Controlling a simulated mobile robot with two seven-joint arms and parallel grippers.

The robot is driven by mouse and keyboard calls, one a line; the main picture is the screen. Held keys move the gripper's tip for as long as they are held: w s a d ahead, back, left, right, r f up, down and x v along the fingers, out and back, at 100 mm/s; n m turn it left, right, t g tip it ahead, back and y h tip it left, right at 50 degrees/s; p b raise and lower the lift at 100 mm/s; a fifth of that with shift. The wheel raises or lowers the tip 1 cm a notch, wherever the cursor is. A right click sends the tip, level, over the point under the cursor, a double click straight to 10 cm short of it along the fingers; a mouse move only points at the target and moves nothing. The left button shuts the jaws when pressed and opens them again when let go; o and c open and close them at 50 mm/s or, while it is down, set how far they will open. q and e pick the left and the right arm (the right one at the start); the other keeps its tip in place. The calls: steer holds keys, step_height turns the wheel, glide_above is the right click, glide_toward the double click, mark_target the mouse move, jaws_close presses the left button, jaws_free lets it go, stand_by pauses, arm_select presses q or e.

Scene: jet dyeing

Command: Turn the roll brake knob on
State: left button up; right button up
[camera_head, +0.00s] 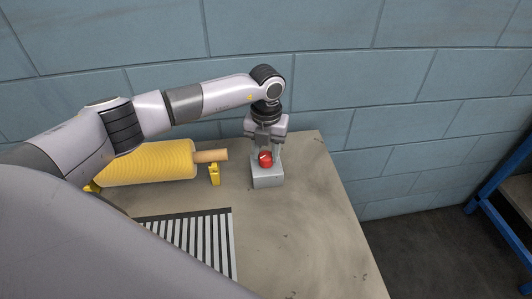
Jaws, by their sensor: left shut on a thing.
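The red roll brake knob (265,158) sits on a small grey box (268,178) at the back of the table. My left gripper (265,153) comes down over the box from above, with its fingers around the red knob. It is shut on the knob. The fingers hide part of the knob, and I cannot read its turn position. My right gripper is not in view.
A yellow roll (150,163) with a wooden core lies on yellow supports (214,174) left of the box. A black-and-white striped sheet (190,238) lies on the table (310,235). A blue wall (400,100) stands behind. A blue rack (497,185) stands at the right.

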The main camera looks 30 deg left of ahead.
mark_target(267, 155)
arm_select(q)
steer(key=m+b, duration=0.2)
steer(key=m, duration=0.3)
steer(key=shift+m, duration=0.4)
steer(key=shift+r, duration=0.1)
stand_by(0.3)
steer(key=o, duration=1.1)
steer(key=shift+c, duration=0.2)
steer(key=shift+r, duration=3.55)
steer(key=shift+d, duration=0.1)
